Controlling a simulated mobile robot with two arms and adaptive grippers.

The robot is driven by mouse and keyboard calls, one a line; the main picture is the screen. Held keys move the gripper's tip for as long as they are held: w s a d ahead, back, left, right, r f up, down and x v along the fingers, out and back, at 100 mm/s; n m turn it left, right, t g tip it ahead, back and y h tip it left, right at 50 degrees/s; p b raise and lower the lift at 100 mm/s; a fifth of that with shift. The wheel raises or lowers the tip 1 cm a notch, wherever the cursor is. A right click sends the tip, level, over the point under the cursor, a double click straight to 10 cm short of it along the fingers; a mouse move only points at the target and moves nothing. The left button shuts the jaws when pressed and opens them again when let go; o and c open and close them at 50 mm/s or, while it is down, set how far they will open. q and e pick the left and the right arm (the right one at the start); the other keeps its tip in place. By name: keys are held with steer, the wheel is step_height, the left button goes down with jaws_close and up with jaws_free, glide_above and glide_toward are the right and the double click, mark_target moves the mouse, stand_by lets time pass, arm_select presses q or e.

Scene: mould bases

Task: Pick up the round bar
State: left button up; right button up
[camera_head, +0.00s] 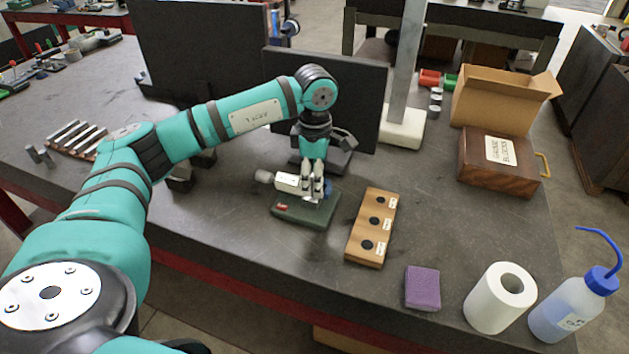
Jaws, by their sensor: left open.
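My left gripper (314,196) points down over a small dark green fixture (300,213) with a white-and-grey body (287,182) at its back and a small red part (282,207). The fingers are open and cover part of the fixture. A bright metal piece shows by the fingertips; I cannot tell whether it is the round bar or whether the fingers touch it. Short grey cylinders (46,157) stand at the far left, and small metal cylinders (435,98) stand at the back right. I cannot tell which piece is the round bar. My right gripper is not in view.
Right of the fixture lies a wooden block (357,246) with three dark round spots. A purple block (423,288), paper roll (500,297) and wash bottle (568,307) stand near the front edge. A wooden case (500,178), cardboard box (502,103) and post on a white base (402,128) stand behind.

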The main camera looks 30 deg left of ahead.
arm_select(q)
jaws_close()
stand_by(0.5)
